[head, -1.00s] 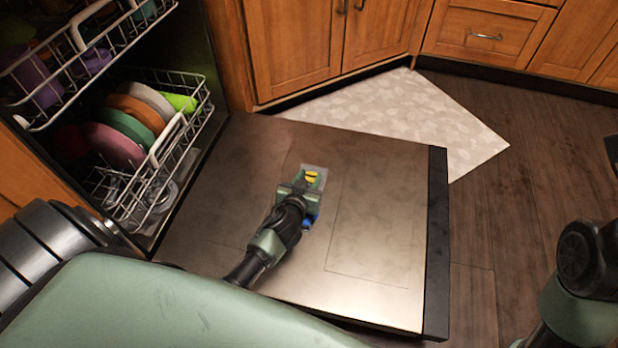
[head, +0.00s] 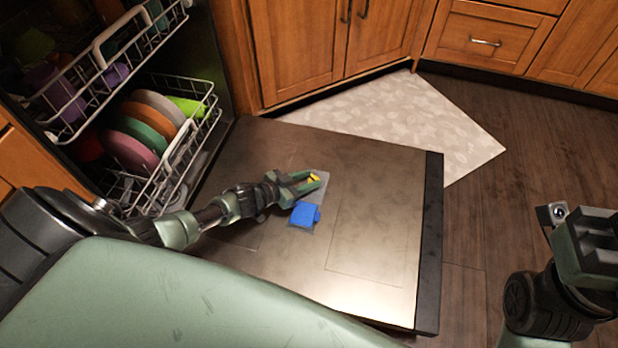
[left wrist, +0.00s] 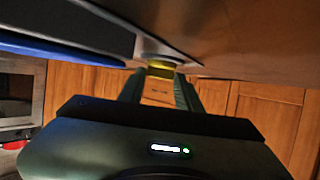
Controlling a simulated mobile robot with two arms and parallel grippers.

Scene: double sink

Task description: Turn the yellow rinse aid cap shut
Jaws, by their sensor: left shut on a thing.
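The yellow rinse aid cap (head: 314,178) sits on the grey dispenser plate (head: 322,190) on the inside of the lowered dishwasher door. My left gripper (head: 308,182) reaches in from the left and is shut on the cap, whose edge shows between the fingers. In the left wrist view the yellow cap (left wrist: 160,72) lies between my fingertips, partly hidden by them. My right gripper (head: 588,245) is at the right edge, away from the door; its fingers cannot be made out.
A blue dispenser lid (head: 304,214) is just below the cap. The open door (head: 375,230) is otherwise bare. Racks with plates (head: 130,150) stand at the left. A pale mat (head: 410,120) and wooden cabinets (head: 310,50) are behind the door.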

